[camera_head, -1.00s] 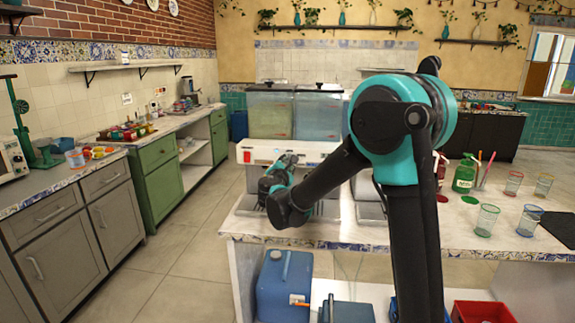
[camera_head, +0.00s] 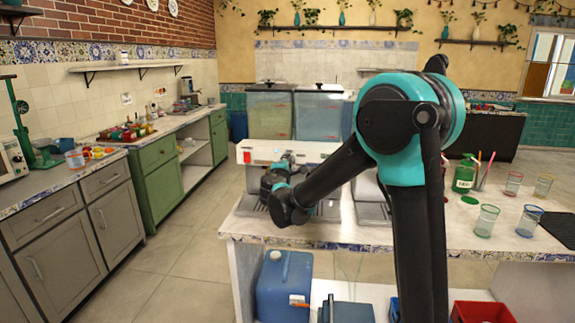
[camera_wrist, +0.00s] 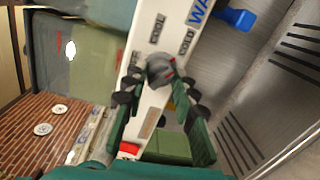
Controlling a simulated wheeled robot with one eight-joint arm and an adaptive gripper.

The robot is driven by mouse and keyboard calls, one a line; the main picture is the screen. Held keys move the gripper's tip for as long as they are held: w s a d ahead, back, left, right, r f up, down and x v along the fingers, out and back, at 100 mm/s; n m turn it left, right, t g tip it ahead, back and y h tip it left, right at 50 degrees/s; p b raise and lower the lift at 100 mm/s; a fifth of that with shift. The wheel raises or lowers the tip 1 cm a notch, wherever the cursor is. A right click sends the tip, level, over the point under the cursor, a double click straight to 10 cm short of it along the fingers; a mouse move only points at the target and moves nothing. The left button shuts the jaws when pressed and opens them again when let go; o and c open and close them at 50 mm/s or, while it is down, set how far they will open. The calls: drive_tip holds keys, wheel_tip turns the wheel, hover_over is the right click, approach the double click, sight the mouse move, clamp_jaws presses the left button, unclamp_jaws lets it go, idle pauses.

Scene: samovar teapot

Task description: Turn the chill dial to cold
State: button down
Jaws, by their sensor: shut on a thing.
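The drink dispenser has two clear tanks (camera_head: 269,114) above a white front panel (camera_head: 258,154) in the head view. In the wrist view, the chill dial (camera_wrist: 159,68) is a small dark grey knob on that panel. The words COOL and COLD are printed beside it, and a further label at its left is partly hidden. A reddish mark shows near the knob; its exact setting is unclear. My gripper (camera_wrist: 158,77) is shut on the dial, one finger on each side. In the head view my gripper (camera_head: 273,181) is at the panel, and my wrist hides the dial.
A blue tap lever (camera_wrist: 236,18) and the blue WATER lettering, partly cut off, are near the dial. A red switch (camera_wrist: 129,149) is lower on the panel. Several glasses (camera_head: 486,220) and a green bottle (camera_head: 464,177) stand right of my arm on the counter.

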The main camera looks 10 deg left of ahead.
idle(0.3)
drive_tip(key=c, duration=1.2)
unclamp_jaws()
drive_tip(key=s, duration=1.2)
drive_tip(key=shift+a+r, duration=0.3)
drive_tip(key=shift+a, duration=0.1)
